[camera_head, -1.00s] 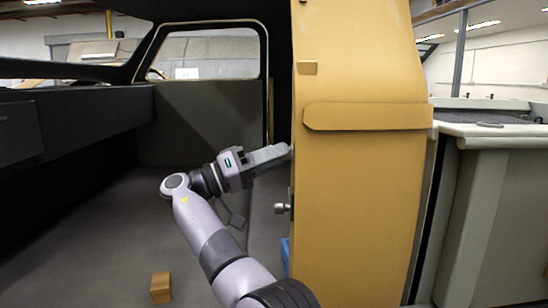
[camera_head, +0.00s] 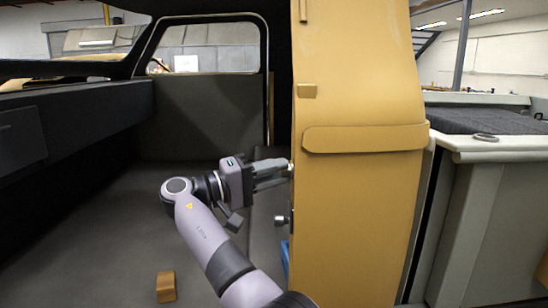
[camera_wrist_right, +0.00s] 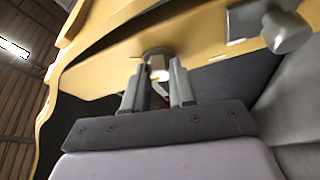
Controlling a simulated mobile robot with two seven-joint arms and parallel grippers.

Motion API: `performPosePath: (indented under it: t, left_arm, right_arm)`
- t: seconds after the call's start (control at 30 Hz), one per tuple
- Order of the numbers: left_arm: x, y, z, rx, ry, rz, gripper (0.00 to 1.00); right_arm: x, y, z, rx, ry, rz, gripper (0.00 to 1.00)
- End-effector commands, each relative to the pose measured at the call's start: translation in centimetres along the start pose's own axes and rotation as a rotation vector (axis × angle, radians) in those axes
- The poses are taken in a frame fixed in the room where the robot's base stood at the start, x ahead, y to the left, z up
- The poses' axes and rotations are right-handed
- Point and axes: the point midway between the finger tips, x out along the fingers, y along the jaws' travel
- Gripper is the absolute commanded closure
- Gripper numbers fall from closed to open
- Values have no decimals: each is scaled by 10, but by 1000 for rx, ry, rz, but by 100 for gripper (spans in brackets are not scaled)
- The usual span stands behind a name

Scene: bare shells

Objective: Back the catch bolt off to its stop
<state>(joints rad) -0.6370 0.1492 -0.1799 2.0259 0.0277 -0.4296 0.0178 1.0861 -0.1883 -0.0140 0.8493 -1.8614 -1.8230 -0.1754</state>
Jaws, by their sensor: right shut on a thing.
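The catch bolt (camera_wrist_right: 159,65) is a small pale bolt head on a dark round collar in the tan panel edge in the right wrist view. In the head view it barely shows at the panel's left edge (camera_head: 290,166). My right gripper (camera_head: 286,168) reaches it from the left, fingers pointing at the panel. In the right wrist view its two grey fingers (camera_wrist_right: 159,72) are shut on the bolt head, one on each side. The bolt's shank is hidden in the panel. My left gripper is in neither view.
A grey knob (camera_head: 282,219) sticks out of the tan panel (camera_head: 350,215) below the bolt; it shows at upper right in the wrist view (camera_wrist_right: 285,27). A small tan block (camera_head: 166,287) lies on the dark floor. A grey cabinet (camera_head: 490,200) stands right of the panel.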

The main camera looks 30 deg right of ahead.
Motion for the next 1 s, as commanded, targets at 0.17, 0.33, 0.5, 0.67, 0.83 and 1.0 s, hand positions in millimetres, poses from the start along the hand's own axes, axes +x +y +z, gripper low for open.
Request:
performPosePath:
  t: [0.17, 0.33, 0.5, 0.67, 0.83, 1.0]
  left_arm:
    - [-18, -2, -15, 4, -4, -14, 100]
    - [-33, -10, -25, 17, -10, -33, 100]
    - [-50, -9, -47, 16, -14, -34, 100]
    - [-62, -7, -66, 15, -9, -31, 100]
    - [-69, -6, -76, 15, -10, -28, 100]
    - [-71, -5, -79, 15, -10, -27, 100]
  right_arm:
    - [1, 10, -2, -156, 0, -63, 100]
    - [2, 12, -3, -306, -1, -126, 100]
    - [2, 12, -3, -456, -2, -188, 100]
    - [2, 12, -3, -596, -3, -245, 100]
    - [2, 10, -3, -743, -3, -308, 100]
    - [2, 9, -4, -892, -3, -370, 100]
